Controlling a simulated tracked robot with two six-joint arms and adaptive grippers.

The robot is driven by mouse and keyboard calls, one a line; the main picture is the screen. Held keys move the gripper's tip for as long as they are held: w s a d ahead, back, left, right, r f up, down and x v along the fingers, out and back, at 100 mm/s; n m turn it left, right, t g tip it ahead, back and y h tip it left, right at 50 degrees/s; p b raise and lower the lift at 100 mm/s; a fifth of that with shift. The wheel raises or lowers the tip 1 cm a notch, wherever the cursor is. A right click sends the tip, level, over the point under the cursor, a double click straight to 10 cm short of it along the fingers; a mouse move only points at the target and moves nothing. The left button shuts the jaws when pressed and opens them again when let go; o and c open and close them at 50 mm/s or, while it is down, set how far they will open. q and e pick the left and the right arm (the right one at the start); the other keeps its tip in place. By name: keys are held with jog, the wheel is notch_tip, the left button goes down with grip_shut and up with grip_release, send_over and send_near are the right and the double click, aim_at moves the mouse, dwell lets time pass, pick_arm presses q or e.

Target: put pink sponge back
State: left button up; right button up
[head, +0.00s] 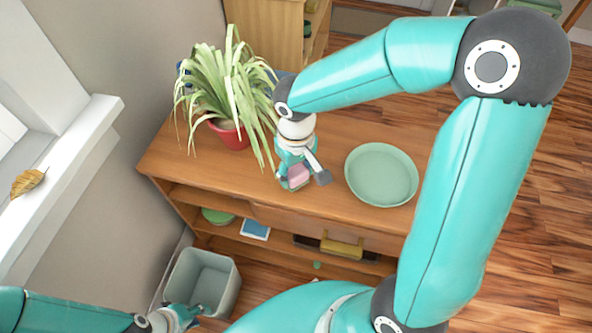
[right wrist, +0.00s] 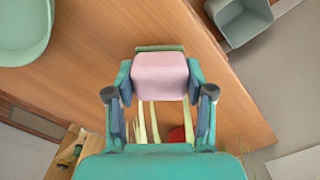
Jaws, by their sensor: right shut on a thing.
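The pink sponge (right wrist: 160,76) is between the fingers of my right gripper (right wrist: 160,92) in the right wrist view, with a green strip along its far edge. In the head view, the right gripper (head: 295,172) is shut on the sponge (head: 298,174) above the wooden shelf top, between the potted plant and the green plate. Whether the sponge touches the top, I cannot tell. My left gripper (head: 180,318) is low at the bottom left, in front of the grey bin; its fingers are too small and partly hidden to tell open or shut.
A plant in a red pot (head: 232,137) stands left on the shelf unit (head: 330,150). A round green plate (head: 381,174) lies right. Lower shelves hold a blue item (head: 255,229), a green bowl (head: 217,216) and a yellow item (head: 341,248). A grey bin (head: 228,286) stands on the floor.

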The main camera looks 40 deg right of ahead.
jog(key=shift+f+b, duration=0.55)
jog(key=shift+f, duration=0.15)
dwell(0.7)
jog(key=o, duration=1.1)
jog(key=shift+r, duration=0.15)
jog(key=shift+r+p, duration=3.15)
jog(key=shift+r, duration=0.75)
jog(key=shift+r, duration=0.1)
